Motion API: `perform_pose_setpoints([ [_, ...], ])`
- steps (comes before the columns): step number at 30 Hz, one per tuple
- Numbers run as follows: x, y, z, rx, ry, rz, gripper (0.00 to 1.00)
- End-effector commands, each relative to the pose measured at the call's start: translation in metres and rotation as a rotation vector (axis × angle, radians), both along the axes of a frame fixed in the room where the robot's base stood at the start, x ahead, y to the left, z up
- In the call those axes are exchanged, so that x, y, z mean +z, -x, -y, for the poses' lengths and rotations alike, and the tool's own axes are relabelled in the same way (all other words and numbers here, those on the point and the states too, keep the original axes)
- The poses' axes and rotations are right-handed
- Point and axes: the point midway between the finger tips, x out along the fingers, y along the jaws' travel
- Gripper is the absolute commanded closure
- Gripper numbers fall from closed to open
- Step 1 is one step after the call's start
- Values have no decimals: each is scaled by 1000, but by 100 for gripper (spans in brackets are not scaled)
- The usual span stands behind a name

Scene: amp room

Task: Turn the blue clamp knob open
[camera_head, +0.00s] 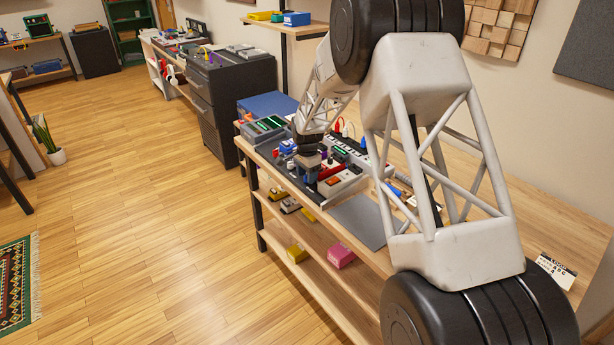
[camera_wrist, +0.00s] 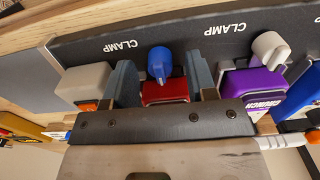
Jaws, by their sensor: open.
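The blue clamp knob (camera_wrist: 159,64) shows in the wrist view on a dark rail (camera_wrist: 100,46) marked CLAMP, in front of a red pedal (camera_wrist: 164,92). My gripper (camera_wrist: 161,70) is open, with one grey-blue finger on each side of the knob and visible gaps between. It is not holding the knob. In the head view my gripper (camera_head: 309,168) is low over the crowded pedal area on the bench. The blue knob cannot be made out there.
A white knob (camera_wrist: 269,46) stands to the right by a purple pedal (camera_wrist: 252,84). A beige pedal (camera_wrist: 82,84) is at left, close to one finger. The wooden bench (camera_head: 355,250) has a lower shelf with a pink box (camera_head: 340,256). The floor at left is largely clear.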

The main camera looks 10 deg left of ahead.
Motion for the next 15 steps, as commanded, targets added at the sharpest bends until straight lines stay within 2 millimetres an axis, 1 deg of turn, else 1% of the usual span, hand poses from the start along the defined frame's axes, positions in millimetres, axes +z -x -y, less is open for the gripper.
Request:
perform_pose_setpoints([
  [4, -6, 0, 0, 0, 0, 0, 48],
  [12, -7, 0, 0, 0, 0, 0, 48],
  [13, -7, 0, 0, 0, 0, 0, 50],
  [15, -7, 0, 0, 0, 0, 0, 60],
])
